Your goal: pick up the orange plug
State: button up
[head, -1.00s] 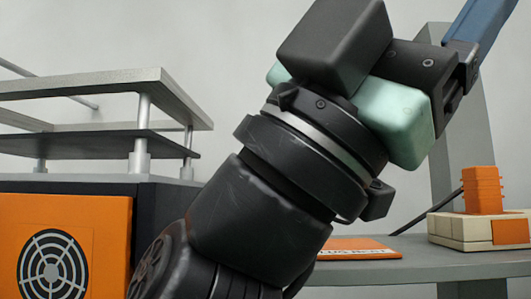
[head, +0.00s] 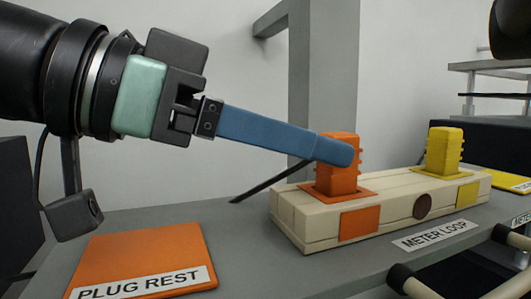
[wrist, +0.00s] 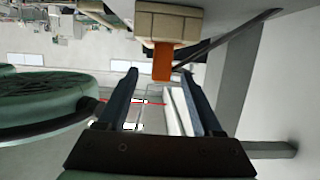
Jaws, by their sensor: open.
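The orange plug (head: 338,183) stands upright at the left end of a cream block (head: 300,222) in the head view. My gripper (head: 338,150) reaches in from the left, and its near blue finger crosses in front of the plug's upper part. The far finger is hidden in that view. In the wrist view my gripper (wrist: 159,73) is open, with its two fingers apart. The orange plug (wrist: 162,60) shows in the gap between the fingertips there. I cannot tell whether either finger touches it.
A yellow plug (head: 443,150) stands at the block's right end. An orange pad labelled PLUG REST (head: 140,255) lies on the grey shelf at the front left. A METER LOOP label (head: 436,237) is in front of the block. A grey post (head: 325,90) rises behind.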

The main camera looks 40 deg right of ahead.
aim_at(361, 186)
jog(key=shift+s+d+f, duration=0.15)
jog(key=shift+s+d, duration=0.45)
jog(key=shift+d, duration=0.35)
jog(key=shift+w+d+p, duration=0.25)
jog(key=shift+d+p, duration=0.2)
jog(key=shift+p, duration=0.25)
jog(key=p+x, duration=0.3)
jog(key=x, duration=0.1)
jog(key=shift+d+r, duration=0.15)
jog(key=shift+r, duration=0.1)
jog(key=shift+d+f, duration=0.25)
jog(key=shift+d, duration=0.05)
grip_shut()
